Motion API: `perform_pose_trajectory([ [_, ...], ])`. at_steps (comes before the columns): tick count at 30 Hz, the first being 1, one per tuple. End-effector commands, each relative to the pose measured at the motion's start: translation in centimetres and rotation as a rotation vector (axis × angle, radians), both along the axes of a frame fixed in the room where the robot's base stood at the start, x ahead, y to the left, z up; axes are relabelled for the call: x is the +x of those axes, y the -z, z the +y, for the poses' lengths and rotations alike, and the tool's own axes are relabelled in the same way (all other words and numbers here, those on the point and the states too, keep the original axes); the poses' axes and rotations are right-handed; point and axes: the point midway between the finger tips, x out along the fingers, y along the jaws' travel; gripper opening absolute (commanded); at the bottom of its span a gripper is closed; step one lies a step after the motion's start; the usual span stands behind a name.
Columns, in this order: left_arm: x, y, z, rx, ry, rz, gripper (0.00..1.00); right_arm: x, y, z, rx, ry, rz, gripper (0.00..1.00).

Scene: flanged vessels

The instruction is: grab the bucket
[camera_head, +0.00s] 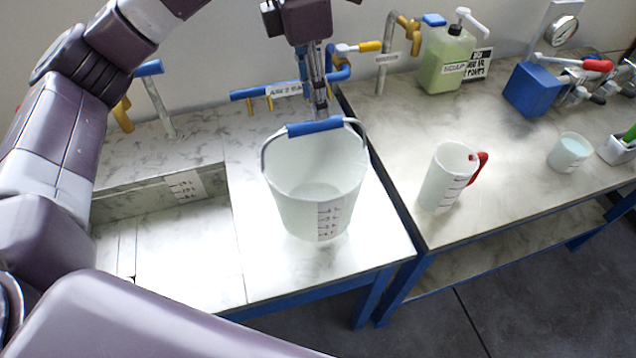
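The bucket (302,202) is white and translucent, with level marks on a label on its front. It stands upright on the light worktop. Its wire handle is raised and has a blue grip (315,127). My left gripper (318,108) points down from above, with its fingertips at or just behind the blue grip. The fingers look close together from this angle. I cannot tell whether they touch the grip or are shut on it. My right gripper is not in view.
A sink basin (175,255) lies left of the bucket. Blue-handled taps (160,100) stand behind. On the right bench are a jug with a red handle (445,180), a green canister (446,60), a blue box (535,88) and a small beaker (569,152). A narrow gap separates the benches.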

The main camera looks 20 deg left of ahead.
Motion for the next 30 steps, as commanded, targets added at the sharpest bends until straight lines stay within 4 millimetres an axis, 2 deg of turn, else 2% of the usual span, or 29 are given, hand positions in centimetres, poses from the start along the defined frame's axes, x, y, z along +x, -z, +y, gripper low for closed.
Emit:
perform_pose_trajectory([
  [11,-0.6,4.2,-0.1,0.001,0.001,0.005,0.38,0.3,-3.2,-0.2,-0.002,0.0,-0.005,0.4],
  [15,-0.3,6.0,-0.3,0.0,0.001,0.002,0.38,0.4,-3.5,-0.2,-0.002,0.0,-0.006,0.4],
  [30,-0.2,6.6,-0.4,-0.001,0.001,0.0,0.38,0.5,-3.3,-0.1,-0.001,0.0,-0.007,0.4],
])
